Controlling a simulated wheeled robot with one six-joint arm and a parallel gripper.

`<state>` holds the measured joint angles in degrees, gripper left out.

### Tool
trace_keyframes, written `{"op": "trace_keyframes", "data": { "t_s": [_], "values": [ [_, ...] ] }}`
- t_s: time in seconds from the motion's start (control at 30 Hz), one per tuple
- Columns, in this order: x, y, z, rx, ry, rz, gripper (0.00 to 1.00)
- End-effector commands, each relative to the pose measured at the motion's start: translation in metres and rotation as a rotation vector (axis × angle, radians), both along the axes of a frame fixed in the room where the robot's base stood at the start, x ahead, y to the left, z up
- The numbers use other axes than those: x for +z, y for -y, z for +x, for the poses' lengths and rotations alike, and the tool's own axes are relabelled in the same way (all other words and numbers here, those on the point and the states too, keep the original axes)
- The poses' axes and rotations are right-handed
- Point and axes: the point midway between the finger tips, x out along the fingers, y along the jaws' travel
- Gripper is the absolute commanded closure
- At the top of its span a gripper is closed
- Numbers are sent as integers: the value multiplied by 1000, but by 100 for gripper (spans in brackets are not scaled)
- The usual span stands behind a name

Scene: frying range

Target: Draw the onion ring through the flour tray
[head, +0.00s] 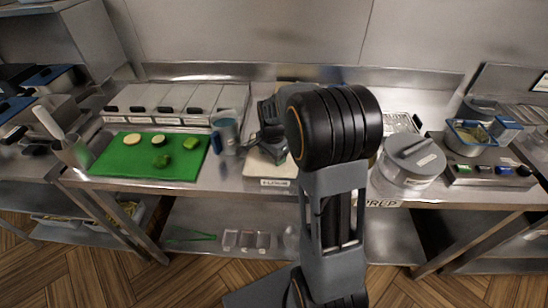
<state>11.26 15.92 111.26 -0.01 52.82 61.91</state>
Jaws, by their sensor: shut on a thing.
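The flour tray (262,172) is a pale, shallow tray with a small label on its front, near the counter's front edge in the middle of the head view. My gripper (274,152) is low over the tray, partly behind my own arm. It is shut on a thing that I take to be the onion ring. The ring itself cannot be made out, and I cannot tell whether it touches the flour. My arm also hides the tray's right side.
A blue-grey jug (225,132) stands just left of the tray. Further left are a green board (130,168) with vegetable pieces and a row of lidded bins (165,104). A round grey lidded pot (412,160) is to the right, by a wire rack (402,122).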

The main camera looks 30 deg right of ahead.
Motion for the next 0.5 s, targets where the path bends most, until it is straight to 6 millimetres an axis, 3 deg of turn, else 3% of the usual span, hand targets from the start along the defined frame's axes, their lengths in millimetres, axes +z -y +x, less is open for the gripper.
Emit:
{"op": "trace_keyframes", "data": {
  "t_s": [0.5],
  "values": [
    [0,25,0,-2,1,0,50]
  ]
}}
